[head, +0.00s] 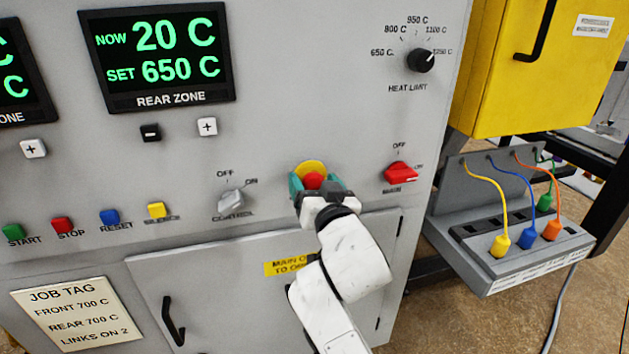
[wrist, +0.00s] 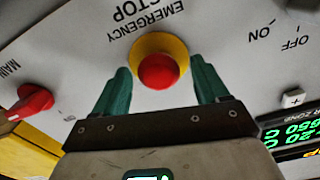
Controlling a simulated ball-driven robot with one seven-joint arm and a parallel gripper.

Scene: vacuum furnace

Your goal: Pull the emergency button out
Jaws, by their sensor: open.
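The emergency button is a red knob (head: 313,181) on a yellow ring (head: 309,166), on the grey furnace panel. In the wrist view the red knob (wrist: 158,71) shows between and just beyond my fingertips, with the yellow ring behind it and "EMERGENCY STOP" lettering above. My gripper (head: 315,186) has teal fingers, one on either side of the knob. In the wrist view my gripper (wrist: 160,75) is open, with a visible gap between each finger and the knob. I cannot tell how far in the knob sits.
A red main switch (head: 400,172) is right of the button, and a grey control switch (head: 231,201) is left. A cabinet door (head: 220,290) lies below. A shelf with coloured plugs (head: 520,240) juts out at the right, under a yellow box (head: 525,70).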

